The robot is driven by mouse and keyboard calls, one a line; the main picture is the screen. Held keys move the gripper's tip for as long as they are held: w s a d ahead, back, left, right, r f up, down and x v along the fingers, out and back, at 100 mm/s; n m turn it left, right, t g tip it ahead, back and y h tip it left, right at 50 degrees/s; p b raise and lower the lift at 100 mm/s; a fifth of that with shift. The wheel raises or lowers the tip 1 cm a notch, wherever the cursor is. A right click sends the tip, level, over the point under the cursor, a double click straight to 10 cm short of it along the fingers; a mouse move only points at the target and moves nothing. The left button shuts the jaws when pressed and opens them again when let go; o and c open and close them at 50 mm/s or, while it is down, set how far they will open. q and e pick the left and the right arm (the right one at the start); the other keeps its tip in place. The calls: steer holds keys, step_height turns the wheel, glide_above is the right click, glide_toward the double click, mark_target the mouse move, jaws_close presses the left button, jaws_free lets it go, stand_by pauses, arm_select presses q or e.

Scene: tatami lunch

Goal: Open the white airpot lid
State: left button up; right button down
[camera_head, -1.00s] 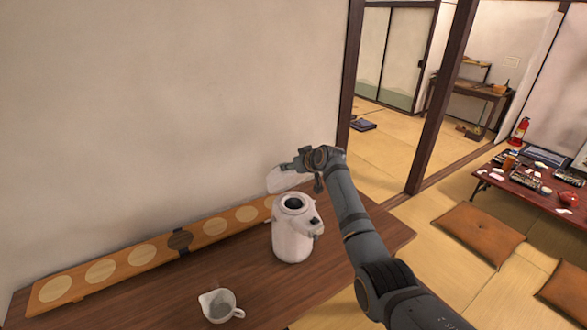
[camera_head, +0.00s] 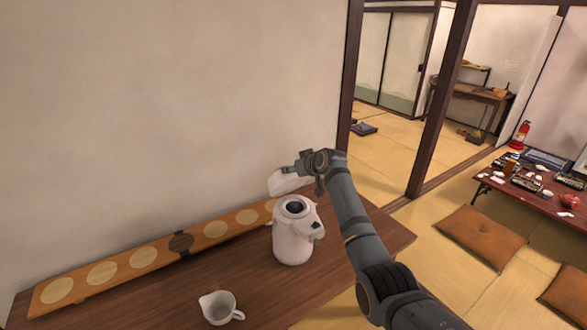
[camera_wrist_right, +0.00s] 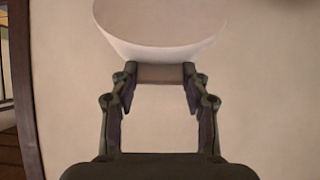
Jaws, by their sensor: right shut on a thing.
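The white airpot (camera_head: 292,243) stands upright on the brown wooden table against the wall. Its lid (camera_head: 287,182) is tilted far up at the back, and the dark round mouth (camera_head: 294,206) shows. My right gripper (camera_head: 304,162) is at the raised lid, above and behind the mouth. In the right wrist view the lid (camera_wrist_right: 160,22) is a wide white shape at the top. There my right gripper (camera_wrist_right: 160,74) is shut on a tab at the lid's edge. My left gripper is not in view.
A white spouted cup (camera_head: 220,307) stands at the front of the table (camera_head: 262,287). A long wooden board with pale discs (camera_head: 125,260) lies along the wall. A low red table (camera_head: 535,198) and brown cushions (camera_head: 480,237) are on the tatami at right.

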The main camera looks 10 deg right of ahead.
steer(key=shift+w, duration=0.1)
steer(key=c, duration=0.9)
jaws_free()
steer(key=shift+o, duration=1.3)
steer(key=shift+s+r, duration=0.1)
steer(key=shift+s, duration=0.1)
steer(key=v, duration=1.2)
